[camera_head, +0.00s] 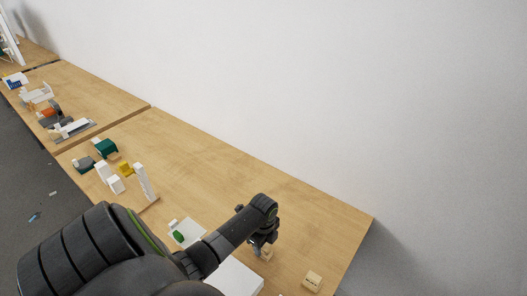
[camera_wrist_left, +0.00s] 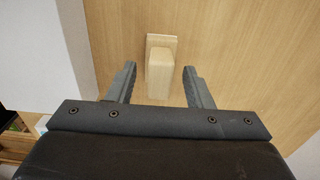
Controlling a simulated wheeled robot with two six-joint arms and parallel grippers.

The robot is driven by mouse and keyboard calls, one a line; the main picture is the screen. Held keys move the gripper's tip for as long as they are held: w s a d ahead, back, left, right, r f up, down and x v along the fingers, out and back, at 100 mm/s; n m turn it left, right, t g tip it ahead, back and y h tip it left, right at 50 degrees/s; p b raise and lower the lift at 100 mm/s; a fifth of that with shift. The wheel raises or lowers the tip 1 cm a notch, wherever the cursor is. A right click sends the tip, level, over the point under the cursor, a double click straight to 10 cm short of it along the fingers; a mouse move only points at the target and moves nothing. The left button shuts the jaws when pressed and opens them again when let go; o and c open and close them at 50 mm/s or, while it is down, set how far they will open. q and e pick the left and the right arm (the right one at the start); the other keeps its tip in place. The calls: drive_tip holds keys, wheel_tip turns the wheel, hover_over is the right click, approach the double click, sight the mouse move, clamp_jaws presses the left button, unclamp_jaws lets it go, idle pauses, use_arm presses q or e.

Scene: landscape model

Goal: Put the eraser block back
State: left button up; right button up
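My left gripper (camera_head: 259,252) reaches down over the right part of the near table. In the left wrist view its two fingers (camera_wrist_left: 158,82) are spread, with a pale wooden block (camera_wrist_left: 160,75) between them and a gap on each side. The block has a wider square piece at its far end. In the head view a small part of this block (camera_head: 267,256) shows beside the gripper; the rest is hidden. Another pale wooden block (camera_head: 312,281) with small dark marks lies near the table's right end. I cannot tell which block is the eraser. My right gripper is not in view.
A white board (camera_head: 238,277) lies partly behind my left arm. A pale sheet with a green piece (camera_head: 179,236) lies left of it. White towers (camera_head: 145,182) and green and yellow blocks (camera_head: 125,168) stand farther left. The table (camera_head: 225,165) is bare along the wall.

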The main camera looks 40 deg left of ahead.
use_arm(q)
drive_tip(key=shift+r, duration=0.1)
wheel_tip(320, 180, up, 17)
drive_tip(key=b, duration=0.1)
idle(0.6)
